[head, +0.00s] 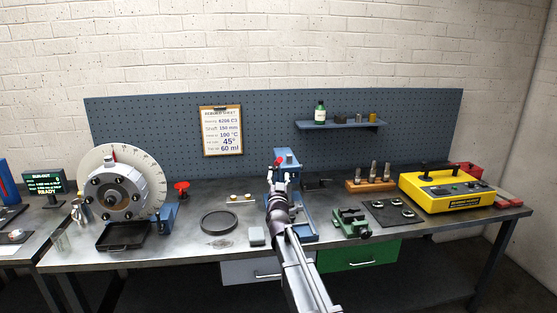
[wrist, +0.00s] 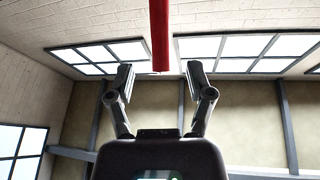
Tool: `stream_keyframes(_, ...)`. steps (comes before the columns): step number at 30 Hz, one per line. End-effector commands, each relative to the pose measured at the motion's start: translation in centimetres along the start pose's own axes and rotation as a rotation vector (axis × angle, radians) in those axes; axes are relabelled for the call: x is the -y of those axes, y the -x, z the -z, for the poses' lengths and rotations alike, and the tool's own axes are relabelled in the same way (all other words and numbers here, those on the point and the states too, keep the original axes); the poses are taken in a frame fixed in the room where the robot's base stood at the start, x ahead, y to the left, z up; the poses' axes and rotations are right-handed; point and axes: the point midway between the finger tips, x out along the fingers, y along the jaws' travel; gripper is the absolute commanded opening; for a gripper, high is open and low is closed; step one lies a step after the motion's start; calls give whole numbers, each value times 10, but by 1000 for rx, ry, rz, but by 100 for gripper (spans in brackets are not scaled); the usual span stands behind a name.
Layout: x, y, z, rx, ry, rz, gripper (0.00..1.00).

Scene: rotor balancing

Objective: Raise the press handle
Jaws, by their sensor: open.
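The blue press (head: 287,158) stands on the bench near the middle, largely hidden behind my arm in the head view. A red bar (wrist: 159,35), which looks like the press handle, runs down from the top edge of the wrist view. My gripper (wrist: 160,70) is open, its two fingers spread with the bar's lower end between the tips in the picture. I cannot tell whether they touch. In the head view a small red spot (head: 278,161) shows at the press, by the end of my arm.
A rotor with a dial (head: 118,185) stands left on the bench. A green vise (head: 351,222) and a yellow control box (head: 446,191) are on the right.

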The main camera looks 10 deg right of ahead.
Motion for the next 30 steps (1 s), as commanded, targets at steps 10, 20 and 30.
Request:
stream_keyframes(10, 1, -55, 1, 1, 0, 1, 68)
stream_keyframes(20, 1, -75, 0, 1, 0, 1, 68)
stream_keyframes(30, 0, -75, 0, 0, 0, 1, 62)
